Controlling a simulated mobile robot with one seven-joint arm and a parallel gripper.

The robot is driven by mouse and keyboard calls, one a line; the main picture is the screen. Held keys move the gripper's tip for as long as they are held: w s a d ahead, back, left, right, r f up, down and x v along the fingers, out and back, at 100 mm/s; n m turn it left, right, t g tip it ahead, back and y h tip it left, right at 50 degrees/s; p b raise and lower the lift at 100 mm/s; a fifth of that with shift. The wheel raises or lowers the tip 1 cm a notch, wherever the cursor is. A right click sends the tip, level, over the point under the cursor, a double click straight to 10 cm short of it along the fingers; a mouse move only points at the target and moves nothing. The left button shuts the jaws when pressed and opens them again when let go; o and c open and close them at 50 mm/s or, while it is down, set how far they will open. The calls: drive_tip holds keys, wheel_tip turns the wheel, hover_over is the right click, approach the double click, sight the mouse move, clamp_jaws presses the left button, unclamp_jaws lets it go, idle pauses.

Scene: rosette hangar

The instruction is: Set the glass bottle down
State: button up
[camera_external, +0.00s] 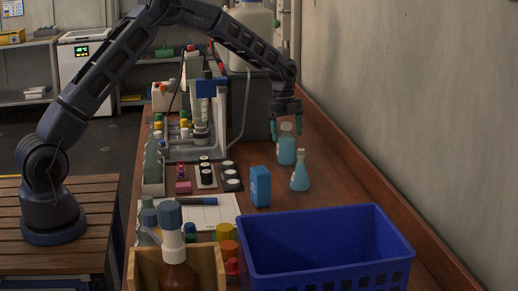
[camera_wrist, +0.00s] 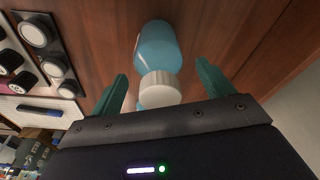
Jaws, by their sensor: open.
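The glass bottle (camera_external: 287,150) holds pale blue liquid and has a white cap. It appears upright on the brown wooden bench (camera_external: 335,165), behind a conical flask of similar blue. My gripper (camera_external: 286,126) is just above the bottle, pointing down, with its green fingers apart. In the wrist view the bottle (camera_wrist: 157,48) and its white cap lie between the spread fingers of my gripper (camera_wrist: 162,72), with a gap on each side. The contact of the bottle's base with the bench is not clearly shown.
The blue conical flask (camera_external: 300,174) stands close in front of the bottle. A blue box (camera_external: 260,187) and a large blue basket (camera_external: 395,249) are nearer. Round black-and-white items (camera_external: 231,178) lie to the left. The wall (camera_external: 420,120) is at right.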

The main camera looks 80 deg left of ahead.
drive_tip(key=r, duration=0.3)
drive_tip(key=a+r, duration=0.1)
drive_tip(key=r, duration=0.7)
drive_tip(key=shift+s+a, duration=0.25)
drive_tip(key=shift+s, duration=0.1)
drive_tip(key=s+d+r+n+t+y, duration=0.1)
drive_tip(key=s+d+r+n, duration=0.2)
drive_tip(key=s+d+r, duration=0.85)
drive_tip(key=s+d+r+n+y, duration=0.1)
drive_tip(key=s+d+r+n, duration=0.3)
drive_tip(key=s+d+r, duration=0.75)
drive_tip(key=s+d+f+n+t, duration=0.1)
drive_tip(key=s+d, duration=0.3)
drive_tip(key=s, duration=0.5)
drive_tip(key=s+d+f+n+t, duration=0.1)
drive_tip(key=s+d+f+n, duration=0.2)
drive_tip(key=s, duration=0.6)
drive_tip(key=s+d+f+n, duration=0.2)
drive_tip(key=s+d, duration=0.4)
drive_tip(key=s, duration=0.3)
drive_tip(key=shift+s+d+f+n+t, duration=0.3)
drive_tip(key=shift+d+f+t, duration=0.1)
drive_tip(key=shift+f, duration=0.5)
